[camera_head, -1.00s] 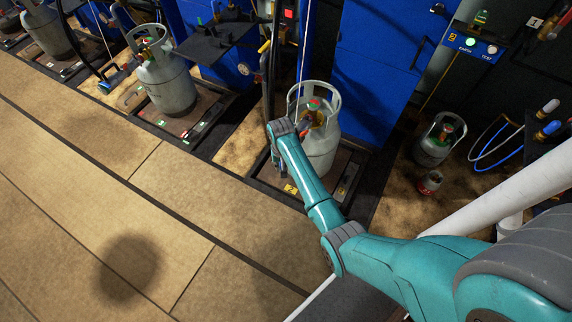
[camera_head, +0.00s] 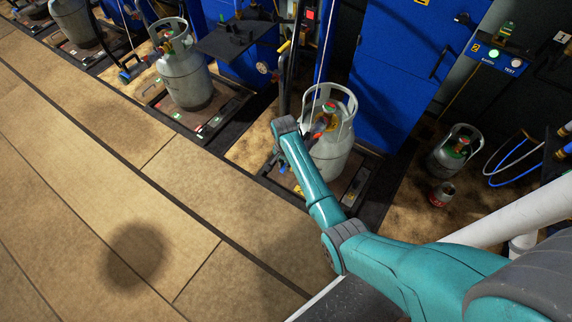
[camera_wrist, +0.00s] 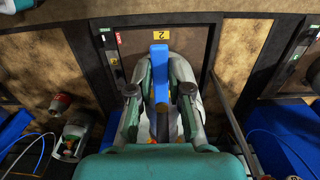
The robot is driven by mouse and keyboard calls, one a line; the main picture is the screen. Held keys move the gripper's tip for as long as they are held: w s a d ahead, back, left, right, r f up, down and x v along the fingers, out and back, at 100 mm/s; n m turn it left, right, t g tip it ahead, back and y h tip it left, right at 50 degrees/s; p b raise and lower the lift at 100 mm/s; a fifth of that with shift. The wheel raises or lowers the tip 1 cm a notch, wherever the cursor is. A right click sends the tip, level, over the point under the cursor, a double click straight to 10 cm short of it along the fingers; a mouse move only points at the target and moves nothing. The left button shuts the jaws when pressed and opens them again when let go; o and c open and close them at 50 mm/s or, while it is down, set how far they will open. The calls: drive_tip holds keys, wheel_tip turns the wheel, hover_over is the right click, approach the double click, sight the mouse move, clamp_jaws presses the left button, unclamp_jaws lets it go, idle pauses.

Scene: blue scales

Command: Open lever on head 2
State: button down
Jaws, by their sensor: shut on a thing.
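A blue lever (camera_wrist: 160,70) stands upright in the middle of the wrist view, between the two fingers of my gripper (camera_wrist: 160,108). My gripper is shut on it. The head that the lever belongs to is mostly hidden by the fingers. A grey gas cylinder (camera_head: 333,158) stands on a scale (camera_head: 352,196) with a yellow label "2" (camera_wrist: 160,37) at its edge. In the head view, my forearm partly covers my gripper, which is at the left side of this cylinder.
Another grey cylinder (camera_head: 185,78) stands on a scale to the left. A smaller cylinder (camera_head: 455,149) and a small red can (camera_head: 442,193) stand to the right. Blue cabinets (camera_head: 395,75) rise behind. The tan floor (camera_head: 140,205) in front is open.

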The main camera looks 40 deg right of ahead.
idle(0.4)
drive_tip(key=c, duration=1.1)
unclamp_jaws()
wheel_tip(320, 180, up, 12)
